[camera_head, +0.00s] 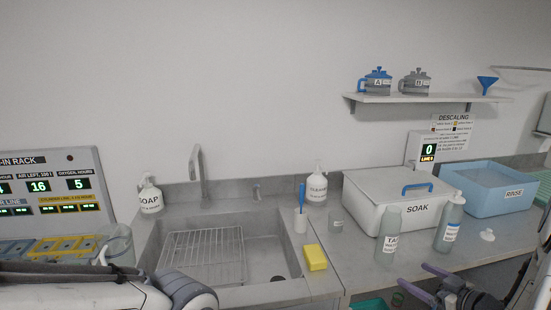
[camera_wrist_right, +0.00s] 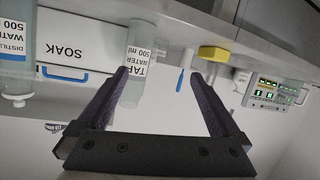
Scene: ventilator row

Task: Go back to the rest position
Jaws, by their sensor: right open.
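My right gripper (camera_head: 412,278) is at the lower right of the head view, with its purple fingers apart. The right wrist view shows it (camera_wrist_right: 157,78) open, with nothing held. That view is upside down. The tap water bottle (camera_head: 388,238) stands on the counter beyond the fingers; it also shows in the wrist view (camera_wrist_right: 137,50), close to one finger, and I cannot tell the gap. The distilled water bottle (camera_head: 449,225) stands to its right. Parts of my left arm cross the lower left of the head view, but its gripper is not in view.
The white SOAK box (camera_head: 365,215) and blue RINSE tub (camera_head: 486,208) stand behind the bottles. A sink with a wire rack (camera_head: 205,258), yellow sponge (camera_head: 315,257) and soap bottle (camera_head: 150,196) are to the left. A wall shelf (camera_head: 425,98) holds two jugs and a funnel.

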